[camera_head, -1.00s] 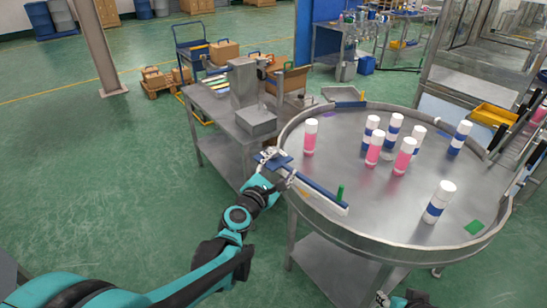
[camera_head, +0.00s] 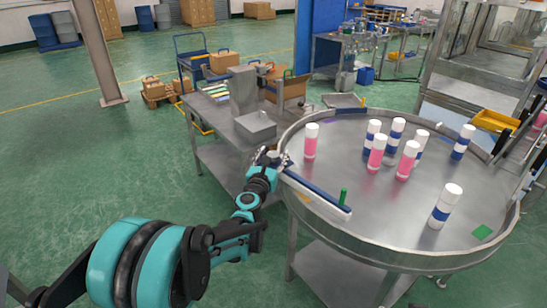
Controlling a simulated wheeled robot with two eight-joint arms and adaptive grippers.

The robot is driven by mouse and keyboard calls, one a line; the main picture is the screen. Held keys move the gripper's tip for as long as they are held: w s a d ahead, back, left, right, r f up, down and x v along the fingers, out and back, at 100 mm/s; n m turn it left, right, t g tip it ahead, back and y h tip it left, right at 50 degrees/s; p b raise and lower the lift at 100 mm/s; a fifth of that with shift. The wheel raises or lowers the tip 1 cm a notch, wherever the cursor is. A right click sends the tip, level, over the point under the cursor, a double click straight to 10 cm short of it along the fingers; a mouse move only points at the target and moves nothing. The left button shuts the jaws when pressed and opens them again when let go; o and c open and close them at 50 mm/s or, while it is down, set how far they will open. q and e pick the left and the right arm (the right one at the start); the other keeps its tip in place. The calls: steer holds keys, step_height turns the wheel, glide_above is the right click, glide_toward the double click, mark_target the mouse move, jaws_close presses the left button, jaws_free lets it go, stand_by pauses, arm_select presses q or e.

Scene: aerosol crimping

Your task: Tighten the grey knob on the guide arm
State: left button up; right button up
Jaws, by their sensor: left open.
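The guide arm (camera_head: 318,192), a blue and white bar, lies across the left rim of the round steel table. A small green peg (camera_head: 343,196) stands near its right end. My left gripper (camera_head: 271,156) is at the left end of the guide arm, by the table rim. It is open, its fingers small and partly blurred against the bracket there. I cannot make out the grey knob; it may be hidden by the gripper. Whether the fingers are around or beside it cannot be told. My right gripper is not in view.
The round table (camera_head: 330,148) carries several pink and blue-banded white cans, including a pink one (camera_head: 310,141) nearest the guide arm. A grey box-like machine (camera_head: 254,126) stands on a side bench behind my left gripper.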

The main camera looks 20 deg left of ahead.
arm_select(q)
steer(key=c, duration=1.2)
